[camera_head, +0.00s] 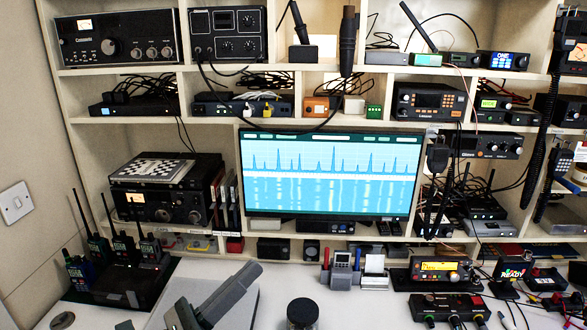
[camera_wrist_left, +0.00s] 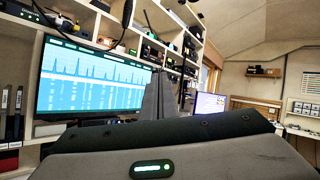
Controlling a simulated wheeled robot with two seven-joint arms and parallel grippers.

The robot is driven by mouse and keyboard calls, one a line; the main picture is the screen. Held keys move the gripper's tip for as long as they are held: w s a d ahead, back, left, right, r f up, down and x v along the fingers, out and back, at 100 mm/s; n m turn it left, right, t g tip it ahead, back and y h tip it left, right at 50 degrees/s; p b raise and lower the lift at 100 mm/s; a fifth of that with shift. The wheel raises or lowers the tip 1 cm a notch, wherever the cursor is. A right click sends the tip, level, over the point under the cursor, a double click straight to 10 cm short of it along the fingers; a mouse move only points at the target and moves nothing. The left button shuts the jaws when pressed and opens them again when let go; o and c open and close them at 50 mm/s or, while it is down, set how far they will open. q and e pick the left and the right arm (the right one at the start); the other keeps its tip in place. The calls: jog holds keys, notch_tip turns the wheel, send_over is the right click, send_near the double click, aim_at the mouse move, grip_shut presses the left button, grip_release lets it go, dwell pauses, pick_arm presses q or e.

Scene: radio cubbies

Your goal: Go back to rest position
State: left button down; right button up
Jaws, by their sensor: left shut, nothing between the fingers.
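My left gripper (camera_head: 245,280) comes in at the bottom of the head view, above the pale desk (camera_head: 370,310). Its dark grey fingers point up and to the right, below the wide screen. In the left wrist view the fingers of the left gripper (camera_wrist_left: 160,92) stand together, shut, with nothing between them. They are in front of the screen's right edge in that view. My right gripper is in neither view.
The wide screen (camera_head: 330,175) stands among cubbies full of radios. Handheld radios (camera_head: 120,250) stand in a dark rack at left. A dark round container (camera_head: 302,313) is right of my left gripper. Small radios (camera_head: 440,270) line the desk's right side.

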pick_arm(q)
jog(key=s+a+f+n+y, duration=0.1)
jog(key=a+f+n+y, duration=0.9)
jog(key=n, duration=0.5)
jog(key=a+f+n+y, duration=0.5)
jog(key=f+n+y, duration=0.3)
jog(key=f+n, duration=0.45)
jog(key=s+f+n+g, duration=0.6)
jog(key=s+f, duration=0.3)
jog(key=s, duration=0.4)
jog(key=s+f+n+g, duration=0.6)
jog(key=s+f+n, duration=0.15)
jog(key=s, duration=0.45)
jog(key=w+d+f+m+h, duration=0.1)
jog(key=w+f, duration=0.1)
jog(key=f, duration=1)
jog(key=w+d+f, duration=0.2)
jog(key=f, duration=1)
jog(key=s+f, duration=0.4)
jog(key=f, duration=0.5)
jog(key=s+f+t, duration=0.1)
jog(key=s+f, duration=0.4)
jog(key=f, duration=0.4)
jog(key=shift+s+h, duration=0.3)
